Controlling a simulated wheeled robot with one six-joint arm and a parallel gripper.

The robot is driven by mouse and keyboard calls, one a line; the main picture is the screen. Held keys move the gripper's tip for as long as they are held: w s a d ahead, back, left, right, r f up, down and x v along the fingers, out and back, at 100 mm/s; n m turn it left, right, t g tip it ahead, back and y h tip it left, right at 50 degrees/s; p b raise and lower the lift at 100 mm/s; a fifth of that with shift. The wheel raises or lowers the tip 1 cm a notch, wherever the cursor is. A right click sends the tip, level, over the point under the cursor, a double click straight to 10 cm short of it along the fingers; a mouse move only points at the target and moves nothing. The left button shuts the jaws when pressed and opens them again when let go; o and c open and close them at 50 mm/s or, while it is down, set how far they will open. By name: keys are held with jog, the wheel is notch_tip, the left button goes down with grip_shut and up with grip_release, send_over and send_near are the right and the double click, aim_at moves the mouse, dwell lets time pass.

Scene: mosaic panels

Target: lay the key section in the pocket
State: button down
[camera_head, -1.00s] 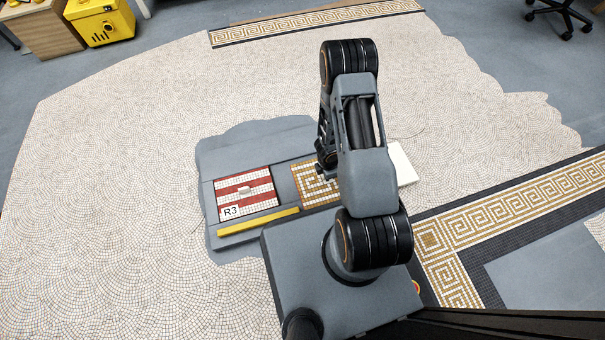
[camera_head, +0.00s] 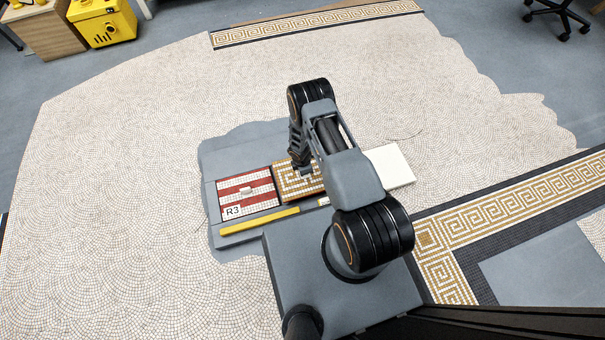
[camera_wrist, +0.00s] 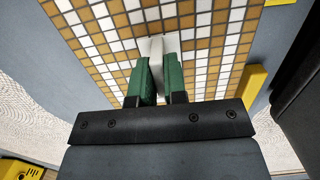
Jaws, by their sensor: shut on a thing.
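The key section (camera_head: 287,181) is a gold and white mosaic panel with a Greek key pattern. In the head view it is right of the red and white panel marked R3, with its left edge close to it. My gripper (camera_wrist: 157,68) is shut on the white handle (camera_wrist: 152,47) on the panel's top; the panel (camera_wrist: 205,40) fills the upper wrist view. My arm hides the panel's right part. I cannot tell whether the panel is raised or resting.
A white slab (camera_head: 392,165) lies right of my arm. Mosaic floor (camera_head: 130,160) around is clear; a yellow box (camera_head: 102,22) stands far left.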

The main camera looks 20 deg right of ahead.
jog(key=shift+w+a+f, duration=0.25)
jog(key=shift+f, duration=0.2)
jog(key=shift+w+a+f+b, duration=0.15)
jog(key=shift+f+b, duration=0.35)
jog(key=shift+f, duration=0.4)
jog(key=shift+w+f+b, duration=0.1)
jog(key=shift+f+b, duration=0.4)
jog(key=shift+f, duration=0.35)
jog(key=shift+f, duration=0.2)
jog(key=c, duration=1.2)
grip_release()
jog(key=shift+r, duration=0.1)
jog(key=shift+o, duration=0.2)
